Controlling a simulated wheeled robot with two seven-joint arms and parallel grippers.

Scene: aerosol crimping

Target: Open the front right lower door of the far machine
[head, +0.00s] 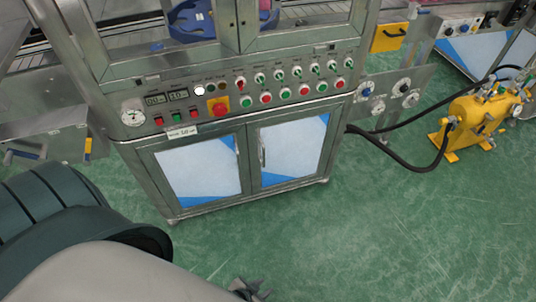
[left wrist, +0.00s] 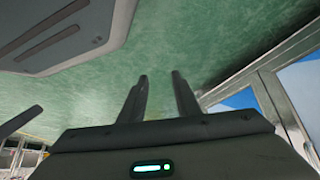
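The machine has a steel cabinet with two lower doors, both of which look shut. The front right lower door (head: 292,150) has a white and blue panel in a steel frame, with an upright handle (head: 262,152) near its left edge. My left gripper (head: 250,290) shows partly at the bottom edge of the head view, low in front of the cabinet and apart from the door. In the left wrist view its two fingers (left wrist: 160,82) stand apart with nothing between them. Cabinet door frames show at the right of that view. My right gripper is not in view.
The left lower door (head: 198,168) is beside it. A control panel (head: 245,92) with buttons and a gauge is above. A yellow pump unit (head: 478,118) with black hoses (head: 410,160) stands to the right. The green floor (head: 400,230) in front is clear.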

